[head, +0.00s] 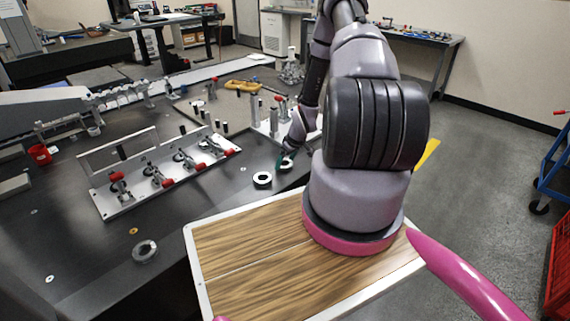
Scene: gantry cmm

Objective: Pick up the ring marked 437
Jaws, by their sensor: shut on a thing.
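My gripper (281,159) is at the far end of my arm, low over the dark granite table (225,200). It is shut on a small pale metal ring (288,164), partly hidden by the fingers. I cannot tell whether the ring touches the table. A second ring (262,179), white with a dark centre, lies on the table just left of and nearer than the gripper. A larger grey metal ring (145,250) lies at the table's near left. No number is readable on any ring, so I cannot tell which is marked 437.
A metal fixture plate (125,203) with red-tipped clamps stands left of the gripper. Another plate with upright posts (268,128) stands behind it. A red cup (40,153) is at the far left. The table between the clamp fixture and near edge is mostly clear.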

